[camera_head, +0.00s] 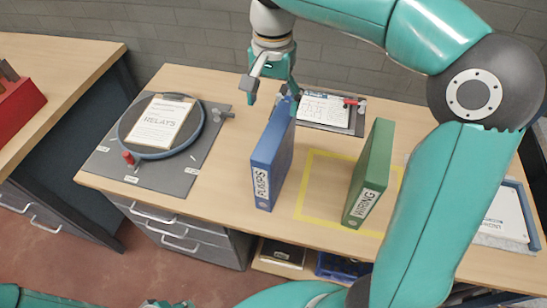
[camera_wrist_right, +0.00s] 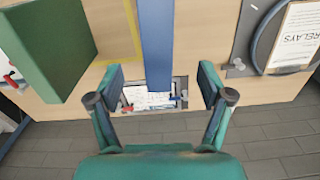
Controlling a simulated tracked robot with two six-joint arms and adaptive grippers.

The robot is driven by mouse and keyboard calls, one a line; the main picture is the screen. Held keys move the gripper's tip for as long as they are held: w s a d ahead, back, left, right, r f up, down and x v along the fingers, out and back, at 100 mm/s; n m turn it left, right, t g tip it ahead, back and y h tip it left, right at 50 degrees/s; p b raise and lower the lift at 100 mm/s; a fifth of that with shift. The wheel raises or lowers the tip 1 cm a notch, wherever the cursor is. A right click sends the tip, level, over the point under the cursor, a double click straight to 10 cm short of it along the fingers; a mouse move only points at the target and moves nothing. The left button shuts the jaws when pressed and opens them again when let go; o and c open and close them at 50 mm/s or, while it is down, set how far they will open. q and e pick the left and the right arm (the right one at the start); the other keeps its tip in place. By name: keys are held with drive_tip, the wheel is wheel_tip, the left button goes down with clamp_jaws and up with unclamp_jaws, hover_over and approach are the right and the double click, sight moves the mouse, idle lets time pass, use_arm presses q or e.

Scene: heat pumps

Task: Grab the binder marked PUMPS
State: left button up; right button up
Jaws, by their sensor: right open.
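The blue binder (camera_head: 273,155) stands upright on the workbench, and its white spine label appears to read PUMPS. In the right wrist view the blue binder (camera_wrist_right: 155,45) shows between the two fingers, its near end close to fingertip level. My right gripper (camera_head: 272,93) is open at the far end of the binder, with one finger on each side. In the right wrist view the gripper (camera_wrist_right: 162,82) has gaps to the binder on both sides. Only small teal parts, perhaps my left gripper (camera_head: 165,303), show at the bottom edge of the head view.
A round tray with a RELAYS sheet (camera_head: 162,122) lies on a grey mat at left. A clipboard (camera_head: 322,110) lies behind the blue binder. A brick wall (camera_head: 170,40) is behind.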

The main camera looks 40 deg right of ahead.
sight(274, 129)
drive_tip(key=f, duration=0.7)
drive_tip(key=shift+w+d, duration=0.1)
drive_tip(key=shift+d, duration=0.1)
drive_tip(key=shift+d+f+p, duration=0.15)
drive_tip(key=shift+f+p, duration=0.3)
drive_tip(key=shift+f, duration=2.55)
drive_tip(key=shift+r, duration=0.1)
clamp_jaws()
